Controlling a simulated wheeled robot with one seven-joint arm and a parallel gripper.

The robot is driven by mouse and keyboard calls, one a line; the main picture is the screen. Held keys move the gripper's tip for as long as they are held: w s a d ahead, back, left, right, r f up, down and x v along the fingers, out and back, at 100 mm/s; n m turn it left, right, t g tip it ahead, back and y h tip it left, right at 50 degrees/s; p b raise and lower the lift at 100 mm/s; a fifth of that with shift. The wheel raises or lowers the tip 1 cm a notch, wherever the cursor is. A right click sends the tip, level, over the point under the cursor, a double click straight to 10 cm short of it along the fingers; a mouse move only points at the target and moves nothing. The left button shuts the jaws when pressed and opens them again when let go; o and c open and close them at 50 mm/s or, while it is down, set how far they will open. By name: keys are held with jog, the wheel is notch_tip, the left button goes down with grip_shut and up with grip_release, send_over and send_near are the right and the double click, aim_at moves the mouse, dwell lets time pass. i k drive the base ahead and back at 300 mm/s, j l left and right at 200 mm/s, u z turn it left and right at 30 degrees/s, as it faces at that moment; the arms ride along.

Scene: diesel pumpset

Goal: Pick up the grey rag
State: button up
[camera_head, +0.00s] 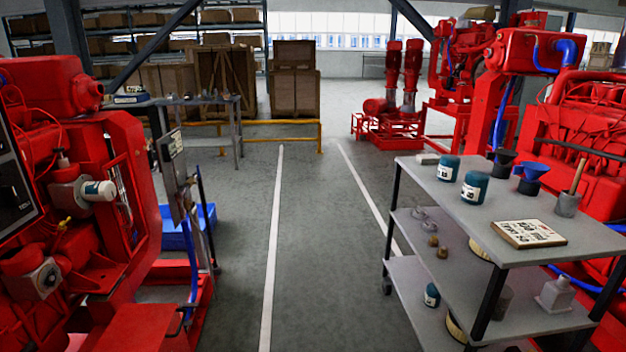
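I cannot make out a grey rag for certain. A small pale grey-white item (427,159) lies at the far left corner of the cart's top shelf; it is too small to tell whether it is cloth or a block. The grey three-shelf cart (450,192) stands at the right. My gripper is not in view.
The cart's top holds teal canisters (474,187), a blue funnel (531,177), a grey cup (567,204) and a lettered board (528,233). Lower shelves hold small parts. A red engine (100,220) stands left. A workbench (208,101) is farther back. The aisle (315,250) is clear.

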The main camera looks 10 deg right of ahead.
aim_at(423, 159)
jog(key=i+u, duration=0.15)
jog(key=i, duration=1.7)
